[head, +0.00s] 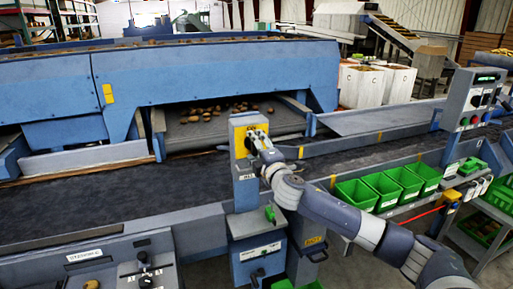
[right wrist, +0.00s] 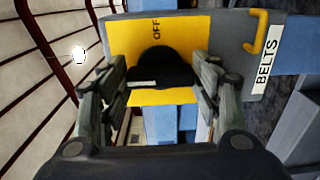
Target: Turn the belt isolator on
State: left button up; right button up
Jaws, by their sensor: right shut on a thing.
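The belt isolator is a grey box with a yellow plate (head: 237,132) on a post beside the belt. In the right wrist view its yellow plate (right wrist: 190,32) carries the word OFF, and the box has a white BELTS label (right wrist: 267,59). A black rotary knob (right wrist: 160,66) sits on the plate. My right gripper (head: 254,143) is at the plate. In the right wrist view its fingers (right wrist: 163,80) stand on both sides of the knob, shut on it. The gripper hides part of the knob in the head view. My left gripper is not in view.
A dark conveyor belt (head: 90,205) runs behind the post. Green bins (head: 357,194) line the rail to the right. A control panel (head: 473,100) with buttons stands at the far right, and another console (head: 105,267) is at the lower left.

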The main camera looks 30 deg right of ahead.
jog(key=o, duration=1.1)
jog(key=shift+c, duration=0.2)
jog(key=v, duration=1.2)
jog(key=shift+f, duration=0.1)
